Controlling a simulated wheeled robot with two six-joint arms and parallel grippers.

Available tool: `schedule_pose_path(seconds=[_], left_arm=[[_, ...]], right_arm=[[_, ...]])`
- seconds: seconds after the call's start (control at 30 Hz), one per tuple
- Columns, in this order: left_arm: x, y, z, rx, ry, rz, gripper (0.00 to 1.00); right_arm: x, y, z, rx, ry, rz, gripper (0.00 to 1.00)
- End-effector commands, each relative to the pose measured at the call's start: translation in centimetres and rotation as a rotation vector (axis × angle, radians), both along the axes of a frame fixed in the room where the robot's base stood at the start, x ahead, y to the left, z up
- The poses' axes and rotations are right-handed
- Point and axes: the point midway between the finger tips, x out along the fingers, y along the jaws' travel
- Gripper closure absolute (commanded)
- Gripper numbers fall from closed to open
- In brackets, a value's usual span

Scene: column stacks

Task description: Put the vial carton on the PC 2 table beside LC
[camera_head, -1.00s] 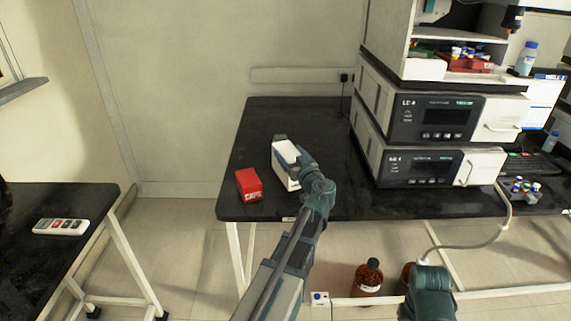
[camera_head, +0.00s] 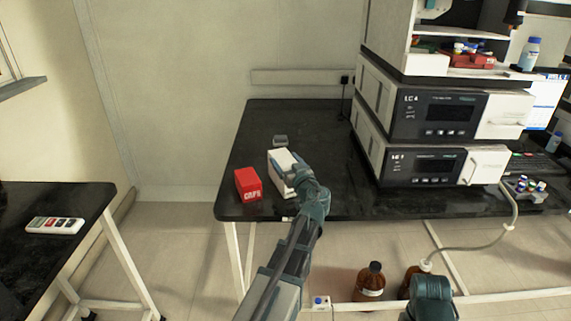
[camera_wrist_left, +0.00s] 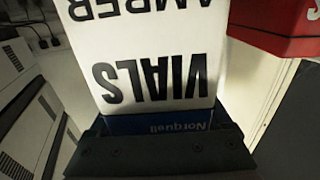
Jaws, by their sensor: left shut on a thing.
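The vial carton (camera_head: 279,171) is a white box over the left part of the black table (camera_head: 310,122) that bears the LC units. In the left wrist view the carton (camera_wrist_left: 150,60) shows upside-down "VIALS" and "AMBER" lettering and a blue band. My left gripper (camera_head: 303,182) is shut on it. I cannot tell whether its base touches the tabletop. The LC stack (camera_head: 430,165) stands to its right, with bare table between. My right gripper is not in view; part of my right arm shows at the bottom right.
A red box (camera_head: 248,185) stands close on the carton's left. A small grey item (camera_head: 281,140) lies behind it. Brown bottles (camera_head: 370,281) stand below the table. A second black table (camera_head: 40,255) at left holds a white remote-like device (camera_head: 55,226). The back of the LC table is clear.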

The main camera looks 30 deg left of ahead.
Motion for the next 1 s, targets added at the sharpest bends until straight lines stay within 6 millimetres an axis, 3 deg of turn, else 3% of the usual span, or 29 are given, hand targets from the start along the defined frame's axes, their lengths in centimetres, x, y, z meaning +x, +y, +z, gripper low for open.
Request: schedule_pose_path(seconds=[0.13,0.17,0.23,0.57,1.0], left_arm=[[0.0,0.0,-0.3,0.001,0.0,0.0,1.0],[0.0,0.0,-0.3,0.0,0.0,0.0,0.16],[0.0,0.0,-0.2,0.0,0.0,0.0,0.03],[0.0,0.0,0.2,0.0,0.0,0.0,0.0],[-5.0,-6.6,0.0,0.0,0.0,-0.004,0.0]], right_arm=[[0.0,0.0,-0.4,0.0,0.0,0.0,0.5],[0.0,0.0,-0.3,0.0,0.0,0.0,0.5],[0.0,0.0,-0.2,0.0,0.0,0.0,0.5],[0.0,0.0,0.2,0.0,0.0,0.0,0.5],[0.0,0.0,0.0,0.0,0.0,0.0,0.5]])
